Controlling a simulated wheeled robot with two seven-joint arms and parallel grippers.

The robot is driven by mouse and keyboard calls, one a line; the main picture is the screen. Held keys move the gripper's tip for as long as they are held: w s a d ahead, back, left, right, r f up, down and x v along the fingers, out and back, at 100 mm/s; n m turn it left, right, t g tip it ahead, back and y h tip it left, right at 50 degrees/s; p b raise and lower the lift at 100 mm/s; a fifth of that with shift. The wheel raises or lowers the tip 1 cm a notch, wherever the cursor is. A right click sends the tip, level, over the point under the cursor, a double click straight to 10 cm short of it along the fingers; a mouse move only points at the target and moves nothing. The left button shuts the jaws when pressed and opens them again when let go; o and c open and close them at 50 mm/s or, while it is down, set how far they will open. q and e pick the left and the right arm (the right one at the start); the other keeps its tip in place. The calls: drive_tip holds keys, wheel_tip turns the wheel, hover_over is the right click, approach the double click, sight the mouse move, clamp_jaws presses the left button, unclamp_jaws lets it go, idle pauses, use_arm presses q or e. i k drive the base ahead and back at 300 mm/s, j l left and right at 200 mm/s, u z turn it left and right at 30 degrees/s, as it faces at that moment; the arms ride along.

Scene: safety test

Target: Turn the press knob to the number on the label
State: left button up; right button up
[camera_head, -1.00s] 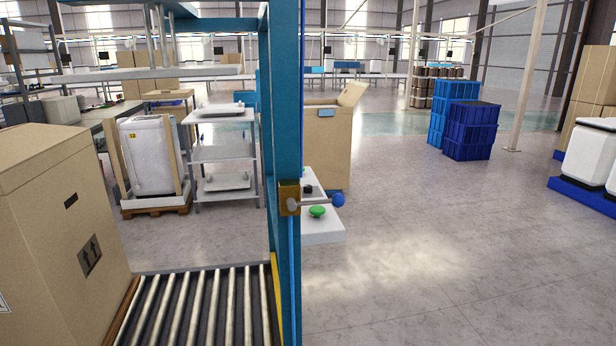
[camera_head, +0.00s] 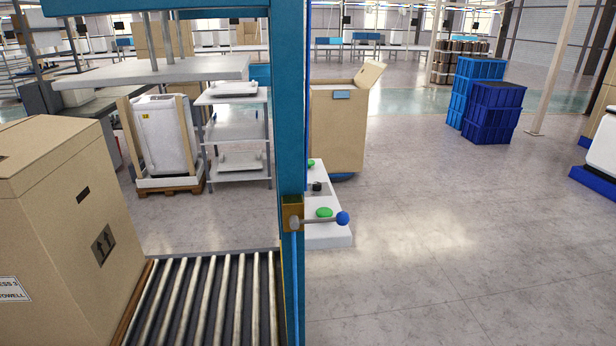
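A white control panel (camera_head: 328,236) stands just behind the blue press post (camera_head: 291,120). It carries a small black knob (camera_head: 317,186) between a near green button (camera_head: 324,212) and a far green button (camera_head: 311,163). The post hides part of the panel, and the knob's setting and any numbers are too small to read. A large cardboard box (camera_head: 50,200) stands at the left. A white label (camera_head: 12,289) on it is cut by the frame edge; it seems to read "ESS 3" above "OWELL". Neither of my grippers is in view.
A lever with a blue ball (camera_head: 343,218) sticks out right from the post. A roller conveyor (camera_head: 210,300) lies beside the box, under a raised grey plate (camera_head: 150,72). An open carton (camera_head: 337,130) and blue crates (camera_head: 492,112) stand behind. The floor at right is clear.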

sight(316, 186)
drive_tip(key=i+l+u, duration=0.15)
drive_tip(key=i+l, duration=0.15)
drive_tip(key=i+l+u, duration=0.35)
drive_tip(key=i+l, duration=0.2)
drive_tip(key=i+l+u, duration=0.2)
drive_tip(key=l, duration=0.3)
drive_tip(key=i+l+u, duration=0.15)
drive_tip(key=i+l, duration=0.15)
drive_tip(key=l, duration=0.15)
drive_tip(key=i+l+u, duration=0.15)
drive_tip(key=l, duration=0.3)
drive_tip(key=i+l+u, duration=0.2)
drive_tip(key=l, duration=0.25)
drive_tip(key=i+l+u, duration=0.15)
drive_tip(key=l, duration=0.35)
